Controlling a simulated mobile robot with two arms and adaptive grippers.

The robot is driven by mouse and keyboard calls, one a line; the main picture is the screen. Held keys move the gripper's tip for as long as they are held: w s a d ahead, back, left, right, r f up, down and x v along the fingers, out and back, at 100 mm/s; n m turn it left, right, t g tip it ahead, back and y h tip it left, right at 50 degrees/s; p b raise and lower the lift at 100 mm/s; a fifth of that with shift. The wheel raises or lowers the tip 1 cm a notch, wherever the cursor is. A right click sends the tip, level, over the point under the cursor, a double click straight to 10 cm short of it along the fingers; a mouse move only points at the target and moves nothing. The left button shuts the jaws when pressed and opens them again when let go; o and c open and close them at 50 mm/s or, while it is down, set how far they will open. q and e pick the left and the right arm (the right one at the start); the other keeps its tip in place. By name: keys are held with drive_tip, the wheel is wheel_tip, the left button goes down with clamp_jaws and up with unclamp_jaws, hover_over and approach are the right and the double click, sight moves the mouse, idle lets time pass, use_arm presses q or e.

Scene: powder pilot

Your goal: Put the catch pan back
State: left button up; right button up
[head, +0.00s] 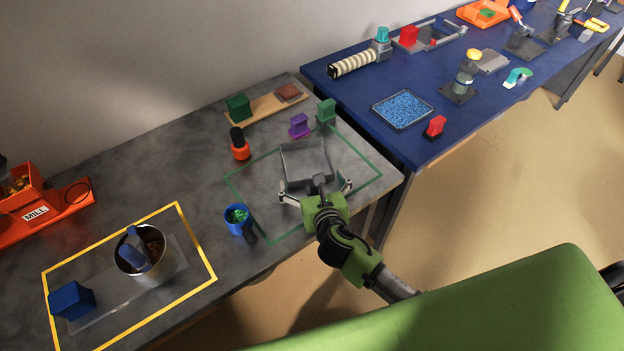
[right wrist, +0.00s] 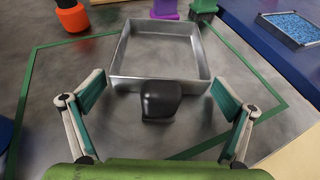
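The catch pan (head: 305,163), a shallow square grey metal tray, sits on the grey table inside a green outline (head: 362,157). It also shows in the right wrist view (right wrist: 160,55), empty, with a dark rounded handle (right wrist: 161,101) on its near side. My right gripper (head: 315,189) is at the pan's near side. Its two fingers are spread wide, one on each side of the handle and clear of it, as the right wrist view shows. My left gripper is not in view.
A blue cup (head: 237,221) with green bits and an orange-black bottle (head: 240,150) stand left of the pan. Purple (head: 299,124) and green (head: 326,110) blocks stand behind it. A metal pot (head: 137,265) stands inside a yellow outline. A blue table (head: 450,140) adjoins right.

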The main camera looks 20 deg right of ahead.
drive_tip(key=shift+r, duration=0.1)
drive_tip(key=shift+s+r, duration=0.1)
drive_tip(key=shift+s, duration=0.05)
drive_tip(key=v, duration=1.1)
drive_tip(key=shift+s+r, duration=0.15)
drive_tip(key=shift+s, duration=0.25)
